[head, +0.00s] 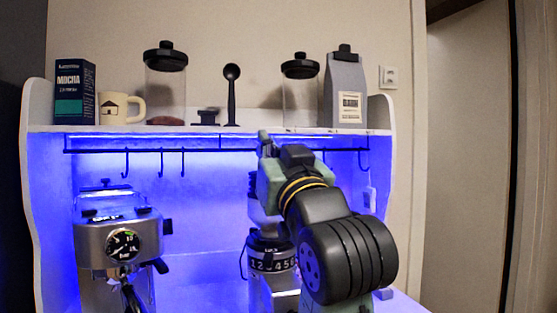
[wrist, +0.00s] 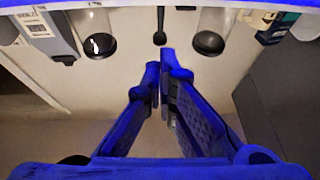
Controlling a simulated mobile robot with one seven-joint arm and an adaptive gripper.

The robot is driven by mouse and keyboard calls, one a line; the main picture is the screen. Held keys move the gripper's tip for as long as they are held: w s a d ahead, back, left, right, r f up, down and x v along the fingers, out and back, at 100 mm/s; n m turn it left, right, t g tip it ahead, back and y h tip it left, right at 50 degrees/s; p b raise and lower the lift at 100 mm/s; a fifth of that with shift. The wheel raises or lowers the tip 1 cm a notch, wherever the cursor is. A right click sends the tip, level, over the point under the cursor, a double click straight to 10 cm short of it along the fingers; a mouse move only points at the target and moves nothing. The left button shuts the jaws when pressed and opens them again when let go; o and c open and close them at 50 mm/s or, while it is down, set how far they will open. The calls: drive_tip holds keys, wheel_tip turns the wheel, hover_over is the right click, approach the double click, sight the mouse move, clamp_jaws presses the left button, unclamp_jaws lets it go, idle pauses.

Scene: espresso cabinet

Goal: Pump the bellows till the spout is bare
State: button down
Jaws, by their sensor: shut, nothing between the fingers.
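The grinder (head: 272,265), with a dark numbered ring, stands under the shelf in the head view. My arm covers much of its upper part and right side. A pale piece with a dark edge (head: 257,190) shows above the ring beside my arm; I cannot tell whether it is the bellows. The spout and any grounds on it cannot be made out. My gripper (head: 264,140) is raised above the grinder, near the shelf's front edge. In the wrist view its blue-lit fingers (wrist: 162,72) are shut and empty, with no bellows between them.
An espresso machine (head: 118,235) stands at the left. The shelf (head: 200,129) holds a mocha box (head: 75,90), a mug (head: 122,108), jars (head: 165,85), a scoop (head: 231,95) and a grey bag (head: 345,88). Hooks (head: 160,163) hang below it.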

drive_tip(key=shift+m+g+h, duration=0.3)
drive_tip(key=shift+m+h, duration=0.2)
drive_tip(key=shift+h, duration=0.4)
drive_tip(key=d, duration=0.4)
drive_tip(key=shift+s+d, duration=0.1)
drive_tip(key=shift+d, duration=0.05)
drive_tip(key=shift+r, duration=0.1)
drive_tip(key=p+x, duration=0.4)
drive_tip(key=x, duration=0.6)
drive_tip(key=shift+s+r+p, duration=0.1)
drive_tip(key=shift+r+p, duration=0.05)
drive_tip(key=shift+p, duration=0.15)
wheel_tip(320, 180, down, 3)
drive_tip(key=shift+f+p, duration=0.1)
drive_tip(key=shift+p, duration=0.25)
drive_tip(key=shift+f, duration=0.55)
